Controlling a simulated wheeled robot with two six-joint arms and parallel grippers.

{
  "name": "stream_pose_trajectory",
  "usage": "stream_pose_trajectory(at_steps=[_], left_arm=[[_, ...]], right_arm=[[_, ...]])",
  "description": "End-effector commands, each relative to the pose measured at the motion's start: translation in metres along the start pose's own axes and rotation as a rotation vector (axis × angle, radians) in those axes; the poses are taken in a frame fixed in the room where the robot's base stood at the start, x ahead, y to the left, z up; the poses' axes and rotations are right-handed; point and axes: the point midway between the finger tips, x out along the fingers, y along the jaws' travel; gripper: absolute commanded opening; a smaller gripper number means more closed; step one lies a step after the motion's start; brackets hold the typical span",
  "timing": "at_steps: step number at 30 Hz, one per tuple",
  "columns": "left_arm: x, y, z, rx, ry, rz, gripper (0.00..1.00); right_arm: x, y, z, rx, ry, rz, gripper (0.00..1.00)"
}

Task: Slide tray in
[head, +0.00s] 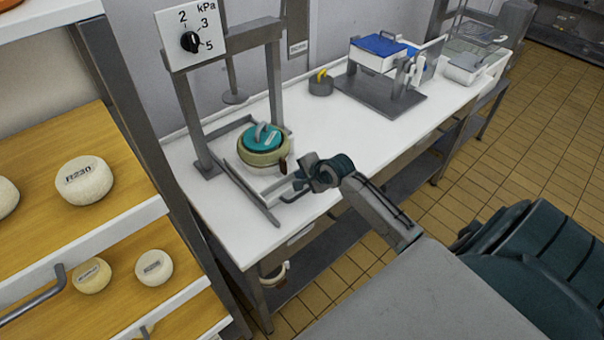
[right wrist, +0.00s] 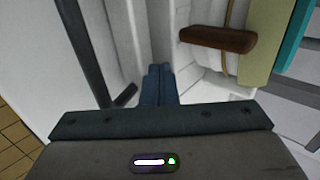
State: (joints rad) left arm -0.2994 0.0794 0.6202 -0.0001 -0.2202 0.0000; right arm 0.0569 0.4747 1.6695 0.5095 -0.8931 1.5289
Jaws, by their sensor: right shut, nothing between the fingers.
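Under the press frame on the white bench, a round cream mould (head: 262,152) with a teal lid (head: 263,137) sits on a pale tray (head: 268,182) between grey rails (head: 248,192). My right gripper (head: 299,181) is at the tray's near end, just beside the mould. Its fingers (right wrist: 158,84) are shut with nothing between them, low beside pale ridged surfaces in the right wrist view. I cannot tell whether they touch the tray. My left gripper is out of view.
The press frame (head: 187,110) carries a kPa dial (head: 190,41). A grey weight with a yellow top (head: 321,83) and a scale-like stand (head: 382,95) are farther along the bench. Shelves with cheeses (head: 85,180) stand left. The bench front-left is clear.

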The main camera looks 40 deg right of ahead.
Motion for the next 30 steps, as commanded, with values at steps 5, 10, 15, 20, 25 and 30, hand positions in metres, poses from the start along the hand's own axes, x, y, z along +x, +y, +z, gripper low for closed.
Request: stream_pose_trajectory(at_steps=[5, 10, 15, 20, 25, 30], left_arm=[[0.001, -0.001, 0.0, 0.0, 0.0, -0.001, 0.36], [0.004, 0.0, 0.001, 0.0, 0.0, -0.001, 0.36], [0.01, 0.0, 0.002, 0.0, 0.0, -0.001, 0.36], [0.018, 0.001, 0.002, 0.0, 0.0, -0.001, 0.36], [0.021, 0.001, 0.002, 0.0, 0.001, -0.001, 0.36], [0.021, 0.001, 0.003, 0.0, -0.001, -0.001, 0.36]], right_arm=[[0.011, -0.01, -0.001, 0.004, 0.001, -0.003, 0.0], [0.038, -0.035, 0.0, 0.005, 0.0, -0.004, 0.0], [0.067, -0.061, -0.001, 0.005, 0.0, -0.003, 0.0], [0.089, -0.081, -0.001, 0.003, 0.0, -0.002, 0.0], [0.101, -0.092, 0.0, 0.002, -0.001, -0.001, 0.0], [0.101, -0.096, 0.0, 0.001, -0.001, -0.003, 0.0]])
